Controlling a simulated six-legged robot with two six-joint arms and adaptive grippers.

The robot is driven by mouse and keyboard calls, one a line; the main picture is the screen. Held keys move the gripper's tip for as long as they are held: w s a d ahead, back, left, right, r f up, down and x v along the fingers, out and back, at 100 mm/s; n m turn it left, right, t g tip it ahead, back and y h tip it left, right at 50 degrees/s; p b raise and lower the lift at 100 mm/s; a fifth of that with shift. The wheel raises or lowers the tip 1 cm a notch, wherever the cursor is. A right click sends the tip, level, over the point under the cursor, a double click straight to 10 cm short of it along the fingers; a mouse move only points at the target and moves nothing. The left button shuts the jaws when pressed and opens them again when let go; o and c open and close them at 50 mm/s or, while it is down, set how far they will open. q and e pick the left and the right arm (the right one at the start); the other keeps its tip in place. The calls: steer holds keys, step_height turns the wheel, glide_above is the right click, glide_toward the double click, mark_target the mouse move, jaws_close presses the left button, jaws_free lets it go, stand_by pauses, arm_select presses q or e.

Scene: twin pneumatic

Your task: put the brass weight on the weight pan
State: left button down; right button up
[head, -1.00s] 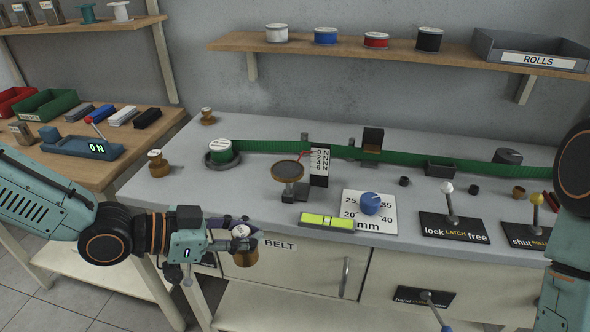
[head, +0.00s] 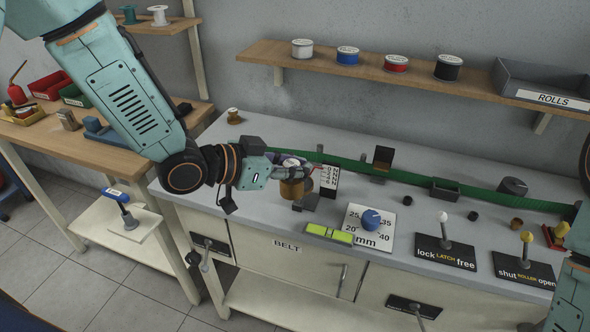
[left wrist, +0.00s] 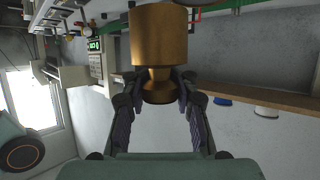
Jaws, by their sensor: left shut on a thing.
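My left gripper (head: 297,166) is shut on the brass weight (head: 291,189), which hangs upright below the fingers over the bench. In the left wrist view the brass weight (left wrist: 159,38) fills the top middle, its narrow neck between both fingers (left wrist: 158,92). The weight pan is hidden behind the gripper and weight; only a dark part of its stand (head: 309,201) shows beside them. I cannot tell whether the weight touches the pan. My right gripper is out of view; part of my right arm shows at the right edge.
A scale card (head: 329,178) stands close to the right of the gripper. A green belt (head: 410,178) runs behind.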

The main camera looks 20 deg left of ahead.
arm_select(q)
steer(key=w+r+n+t+y+p, duration=0.1)
steer(key=w+r+n+t+y, duration=0.2)
steer(key=w+r+n+y, duration=0.3)
steer(key=shift+m+h, duration=0.5)
steer(key=f, duration=0.5)
steer(key=a+f, duration=0.1)
steer(key=f, duration=0.1)
steer(key=shift+w+a+f, duration=0.1)
steer(key=shift+f, duration=0.65)
steer(key=shift+w+d+f, duration=0.2)
steer(key=shift+d+f, duration=0.05)
steer(key=shift+d, duration=0.15)
steer(key=shift+s+a+f+b, duration=0.2)
steer(key=shift+a+b, duration=0.1)
steer(key=shift+b, duration=0.1)
steer(key=c, duration=1.5)
jaws_free()
steer(key=shift+c, duration=0.2)
steer(key=o, duration=0.5)
steer(key=shift+d, duration=0.25)
steer(key=shift+a, duration=0.2)
